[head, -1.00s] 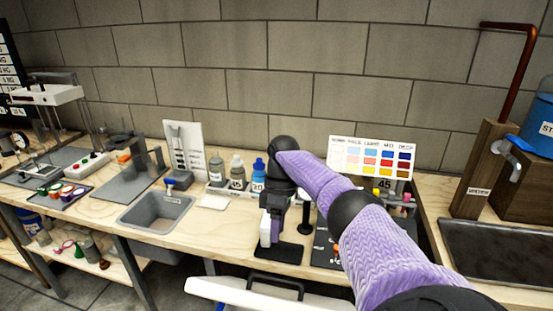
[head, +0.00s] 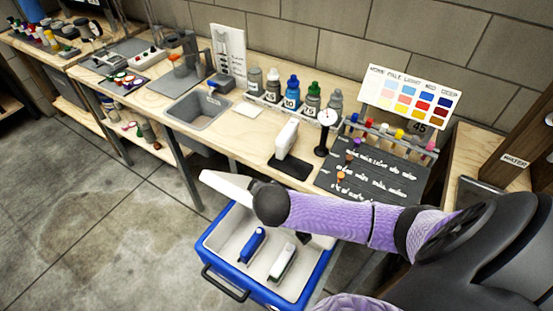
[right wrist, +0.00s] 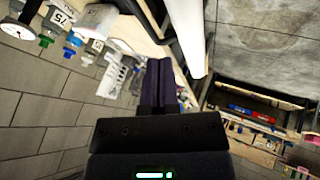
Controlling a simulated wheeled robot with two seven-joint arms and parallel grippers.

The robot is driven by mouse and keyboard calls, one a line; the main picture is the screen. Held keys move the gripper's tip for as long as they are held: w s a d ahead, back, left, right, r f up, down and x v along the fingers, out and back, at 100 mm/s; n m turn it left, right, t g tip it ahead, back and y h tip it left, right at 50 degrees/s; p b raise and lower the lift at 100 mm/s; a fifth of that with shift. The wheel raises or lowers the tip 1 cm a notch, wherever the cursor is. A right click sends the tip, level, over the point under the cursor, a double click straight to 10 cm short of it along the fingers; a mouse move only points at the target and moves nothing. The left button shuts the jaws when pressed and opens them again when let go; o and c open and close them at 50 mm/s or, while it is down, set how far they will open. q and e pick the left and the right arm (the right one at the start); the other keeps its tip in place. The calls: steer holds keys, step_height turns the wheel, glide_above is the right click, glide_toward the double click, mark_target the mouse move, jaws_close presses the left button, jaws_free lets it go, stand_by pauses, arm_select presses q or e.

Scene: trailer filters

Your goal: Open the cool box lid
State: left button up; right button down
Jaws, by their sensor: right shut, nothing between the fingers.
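The blue cool box (head: 222,262) stands on the floor in front of the bench in the head view, with its white inside showing. Its white lid (head: 226,186) is raised along the bench side, partly hidden by my right arm. A blue-topped item (head: 252,244) and a white item (head: 283,262) lie inside the box. The lid also shows as a white slab in the right wrist view (right wrist: 187,32). My right gripper (right wrist: 160,65) is shut and empty, beside the lid there; the arm hides it in the head view. My left gripper is out of view.
The bench (head: 238,140) behind the box carries a grey basin (head: 200,110), several bottles, a white device (head: 287,138), a round dial (head: 327,118) and a dark board (head: 370,178). The concrete floor (head: 90,220) on the left is clear.

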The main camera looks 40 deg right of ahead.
steer(key=b+x, duration=0.2)
steer(key=x, duration=0.4)
steer(key=shift+w+d+f+b, duration=0.1)
steer(key=shift+d+f+b, duration=0.05)
steer(key=shift+f+b, duration=0.25)
steer(key=shift+w+d+f, duration=0.15)
steer(key=shift+w+f, duration=0.15)
steer(key=shift+d+r, duration=0.1)
steer(key=shift+r, duration=0.05)
